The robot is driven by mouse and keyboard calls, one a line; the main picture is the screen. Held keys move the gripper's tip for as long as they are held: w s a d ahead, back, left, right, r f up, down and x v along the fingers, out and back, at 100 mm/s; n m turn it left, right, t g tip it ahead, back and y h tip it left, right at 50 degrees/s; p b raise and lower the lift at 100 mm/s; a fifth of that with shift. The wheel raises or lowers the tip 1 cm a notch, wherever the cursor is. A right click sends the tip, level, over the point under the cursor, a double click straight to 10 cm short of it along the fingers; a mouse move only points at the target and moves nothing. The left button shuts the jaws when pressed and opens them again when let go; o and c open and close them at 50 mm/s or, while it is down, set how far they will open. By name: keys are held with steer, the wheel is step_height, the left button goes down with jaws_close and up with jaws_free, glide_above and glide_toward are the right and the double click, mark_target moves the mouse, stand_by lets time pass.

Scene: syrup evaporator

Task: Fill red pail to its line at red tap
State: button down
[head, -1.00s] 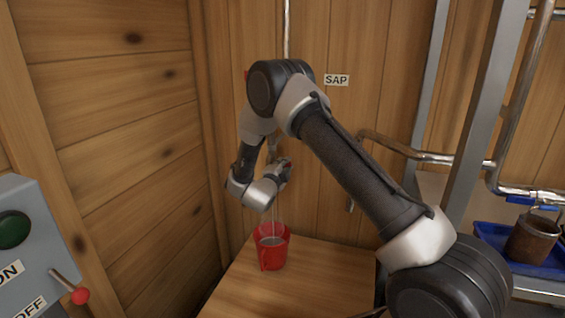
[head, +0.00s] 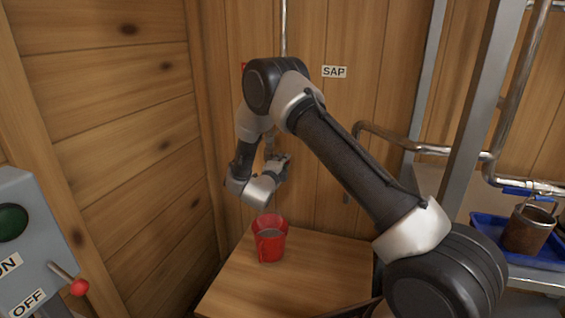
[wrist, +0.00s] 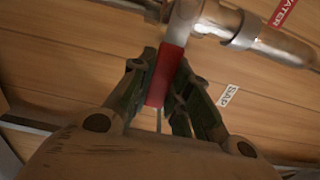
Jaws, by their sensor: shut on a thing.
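The red pail (head: 270,247) stands upright on the wooden table below the tap, with greyish liquid showing inside; its fill line cannot be made out. My gripper (head: 283,162) is above the pail, near the wall. In the wrist view my gripper (wrist: 158,98) is shut on the red tap handle (wrist: 166,72), which hangs from a metal pipe fitting (wrist: 190,22). In the head view my arm hides most of this tap.
A SAP sign (head: 334,72) is on the wall. A blue tray (head: 482,222) with a rusty pot (head: 528,231) is at the right. A grey switch box (head: 32,255) with a red-knobbed lever is at the left. Bare table lies right of the pail.

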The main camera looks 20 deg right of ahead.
steer(key=c, duration=1.3)
jaws_free()
steer(key=shift+a, duration=0.1)
steer(key=v, duration=1.2)
